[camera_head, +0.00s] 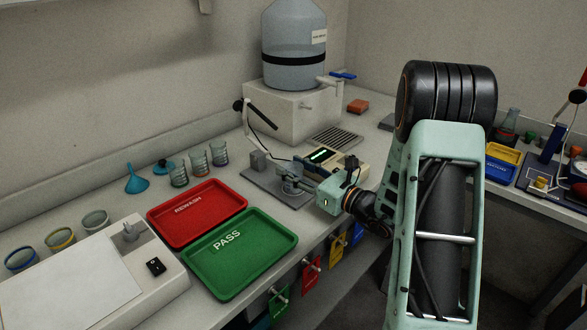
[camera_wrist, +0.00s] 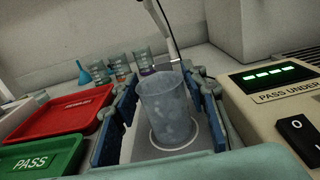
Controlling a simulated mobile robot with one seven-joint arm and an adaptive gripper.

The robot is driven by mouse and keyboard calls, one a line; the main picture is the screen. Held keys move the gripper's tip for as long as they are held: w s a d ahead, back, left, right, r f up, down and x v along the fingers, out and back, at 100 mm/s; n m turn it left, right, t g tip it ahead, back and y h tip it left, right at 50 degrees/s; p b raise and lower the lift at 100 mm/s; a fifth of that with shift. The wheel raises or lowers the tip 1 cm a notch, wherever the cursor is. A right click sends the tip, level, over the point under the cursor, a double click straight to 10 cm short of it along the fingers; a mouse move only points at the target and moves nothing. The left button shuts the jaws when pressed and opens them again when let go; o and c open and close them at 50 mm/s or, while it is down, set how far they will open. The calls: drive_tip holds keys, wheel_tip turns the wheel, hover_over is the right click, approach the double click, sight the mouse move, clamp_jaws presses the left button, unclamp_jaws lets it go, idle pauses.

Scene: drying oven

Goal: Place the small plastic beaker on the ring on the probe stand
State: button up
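The small plastic beaker (camera_wrist: 165,112) is clear and bluish and stands upright in the middle of the wrist view. Its base is inside the white ring (camera_wrist: 194,133) marked on the grey plate of the probe stand (camera_head: 258,183), and it appears to rest there. My gripper (camera_head: 293,180) reaches in low over the plate from the right. Its two blue finger pads flank the beaker in the wrist view, with a narrow gap showing at each side, so it looks open around it. In the head view the fingers partly hide the beaker.
A meter with a green display (camera_head: 320,155) stands close beside my gripper. The probe arm (camera_head: 252,130) rises behind the beaker. A red tray (camera_head: 170,222) and a green tray (camera_head: 268,235) lie to the left. Several glass beakers and a blue funnel (camera_head: 136,183) stand near the wall.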

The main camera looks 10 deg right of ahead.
drive_tip(key=shift+o, duration=0.8)
drive_tip(key=shift+r, duration=0.2)
drive_tip(key=v, duration=1.1)
drive_tip(key=shift+s+d, duration=0.25)
drive_tip(key=shift+s, duration=0.15)
